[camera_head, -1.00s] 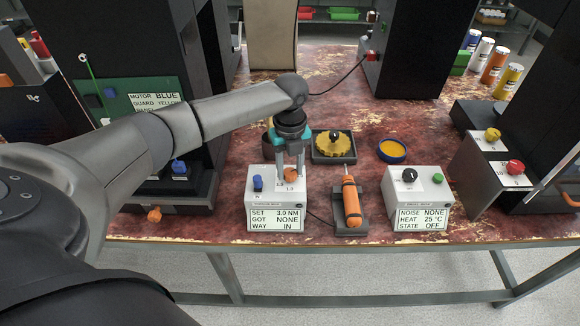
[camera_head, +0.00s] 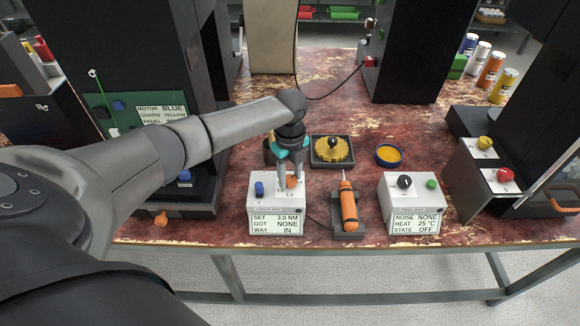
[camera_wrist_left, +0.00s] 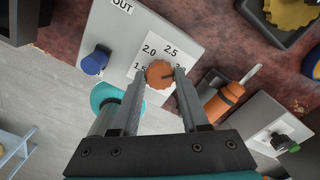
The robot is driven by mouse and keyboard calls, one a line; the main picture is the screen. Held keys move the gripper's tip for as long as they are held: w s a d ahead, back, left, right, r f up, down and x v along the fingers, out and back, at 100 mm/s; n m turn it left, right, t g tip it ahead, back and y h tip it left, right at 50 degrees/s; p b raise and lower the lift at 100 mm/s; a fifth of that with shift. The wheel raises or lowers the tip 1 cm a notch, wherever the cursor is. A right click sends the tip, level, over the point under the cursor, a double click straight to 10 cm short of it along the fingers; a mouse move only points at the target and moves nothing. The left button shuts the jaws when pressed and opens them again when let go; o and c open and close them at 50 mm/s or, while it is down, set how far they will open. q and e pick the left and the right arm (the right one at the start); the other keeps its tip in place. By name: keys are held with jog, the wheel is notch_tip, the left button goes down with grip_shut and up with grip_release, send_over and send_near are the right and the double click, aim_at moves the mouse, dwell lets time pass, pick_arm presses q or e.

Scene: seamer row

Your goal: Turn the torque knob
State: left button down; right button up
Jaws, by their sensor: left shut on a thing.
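The torque knob is an orange scalloped knob (camera_wrist_left: 160,74) on top of a white box (camera_head: 277,228). In the left wrist view a printed scale with 1.5, 2.0 and 2.5 surrounds it. The knob also shows in the head view (camera_head: 292,183), partly behind the fingers. My left gripper (camera_head: 288,186) points down over the box, its two fingers on either side of the knob and shut on it. The box's display reads SET 3.0 NM, GOT NONE, WAY IN. A blue knob (camera_wrist_left: 95,61) sits on the same box near the word OUT. My right gripper is not in view.
An orange screwdriver (camera_head: 349,207) lies in a dark holder right of the box. A second white box (camera_head: 412,217) with black and green knobs stands farther right. A yellow gear (camera_head: 330,150) and a blue-rimmed dish (camera_head: 390,155) lie behind. The table's front edge is close.

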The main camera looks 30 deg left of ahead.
pick_arm(q)
jog(key=n+p, duration=0.3)
jog(key=n, duration=0.1)
jog(key=shift+r+n+p, duration=0.15)
jog(key=shift+n+p, duration=0.25)
jog(key=n+p, duration=0.2)
jog(key=n, duration=0.2)
jog(key=shift+p, duration=0.3)
jog(key=n+p, duration=0.2)
jog(key=n, duration=0.4)
jog(key=n+p, duration=0.1)
jog(key=n, duration=0.4)
jog(key=shift+p, duration=0.4)
jog(key=shift+n, duration=0.3)
jog(key=shift+c, duration=2.1)
grip_release()
